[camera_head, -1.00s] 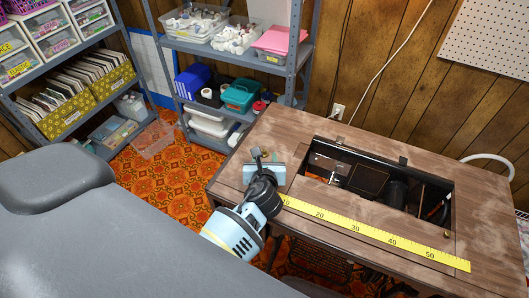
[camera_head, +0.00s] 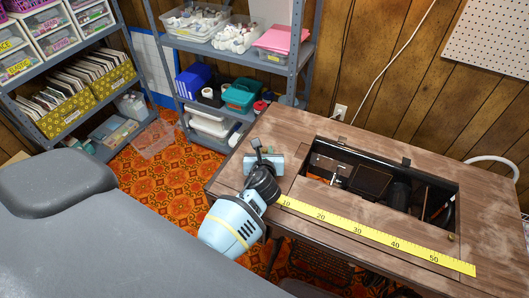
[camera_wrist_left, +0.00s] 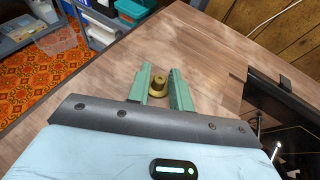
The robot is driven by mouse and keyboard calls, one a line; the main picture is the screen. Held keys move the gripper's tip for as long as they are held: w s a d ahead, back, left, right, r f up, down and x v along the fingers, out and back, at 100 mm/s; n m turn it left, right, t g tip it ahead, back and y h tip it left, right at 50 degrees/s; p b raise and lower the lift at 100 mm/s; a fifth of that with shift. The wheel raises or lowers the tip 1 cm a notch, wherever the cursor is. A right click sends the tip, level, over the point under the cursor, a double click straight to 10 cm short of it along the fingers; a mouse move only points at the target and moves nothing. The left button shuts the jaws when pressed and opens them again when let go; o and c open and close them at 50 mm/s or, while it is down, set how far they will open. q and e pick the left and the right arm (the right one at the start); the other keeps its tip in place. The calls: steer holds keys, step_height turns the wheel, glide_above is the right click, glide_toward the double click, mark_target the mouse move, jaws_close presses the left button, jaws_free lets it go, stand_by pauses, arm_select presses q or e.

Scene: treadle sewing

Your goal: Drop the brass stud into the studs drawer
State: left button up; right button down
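In the head view my left gripper (camera_head: 277,158) is low over the left end of the sewing table (camera_head: 340,222), and the stud is hard to make out there. My right gripper is not in view.
A yellow measuring tape (camera_head: 375,235) runs along the table's front. A recessed opening with a dark machine (camera_head: 372,180) lies to the right of the gripper. A small brass-coloured piece (camera_head: 451,237) is near the tape's right end. Shelving with bins (camera_head: 240,95) stands behind.

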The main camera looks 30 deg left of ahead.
arm_select(q)
steer(key=shift+f, duration=0.1)
jaws_close()
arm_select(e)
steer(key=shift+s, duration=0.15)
